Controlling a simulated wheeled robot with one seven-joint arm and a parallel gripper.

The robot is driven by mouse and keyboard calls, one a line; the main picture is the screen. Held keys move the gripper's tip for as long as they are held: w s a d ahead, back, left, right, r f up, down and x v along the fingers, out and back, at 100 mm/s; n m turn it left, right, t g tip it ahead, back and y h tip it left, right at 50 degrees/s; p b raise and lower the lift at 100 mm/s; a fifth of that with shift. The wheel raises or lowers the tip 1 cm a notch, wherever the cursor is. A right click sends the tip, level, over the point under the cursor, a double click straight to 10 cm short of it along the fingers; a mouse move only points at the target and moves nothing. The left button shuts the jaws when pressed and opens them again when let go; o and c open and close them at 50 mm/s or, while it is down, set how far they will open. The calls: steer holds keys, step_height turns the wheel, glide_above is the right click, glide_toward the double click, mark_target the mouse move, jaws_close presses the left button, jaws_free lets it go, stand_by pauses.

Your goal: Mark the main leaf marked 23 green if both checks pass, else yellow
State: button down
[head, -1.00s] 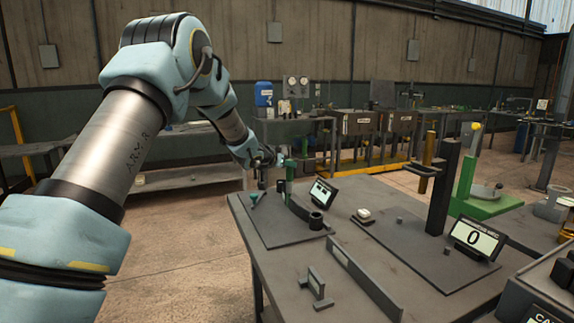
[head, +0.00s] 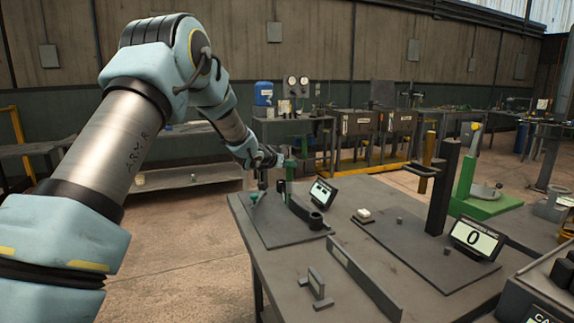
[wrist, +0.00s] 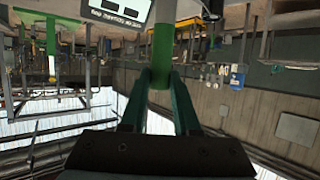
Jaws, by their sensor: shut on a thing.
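My gripper (head: 282,159) is at the far left of the near bench, by the top of a green upright handle (head: 289,172) on a dark gauge stand. In the wrist view my two teal fingers (wrist: 161,88) are shut on the green cylinder (wrist: 162,48) of this handle. The stand's small display (head: 322,193) faces right of the handle; its text also shows upside down in the wrist view (wrist: 122,12), too small to read surely. No leaf marked 23 can be made out in either view.
A dark plate (head: 285,232) carries the stand. Right of it are a white-topped button (head: 363,214), a tall dark post (head: 441,190) and a display reading 0 (head: 478,238). A low rail (head: 362,280) lies on the near bench.

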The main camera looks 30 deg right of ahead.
steer(key=shift+f, duration=0.15)
step_height(320, 180, up, 7)
steer(key=p, duration=0.6)
stand_by(0.3)
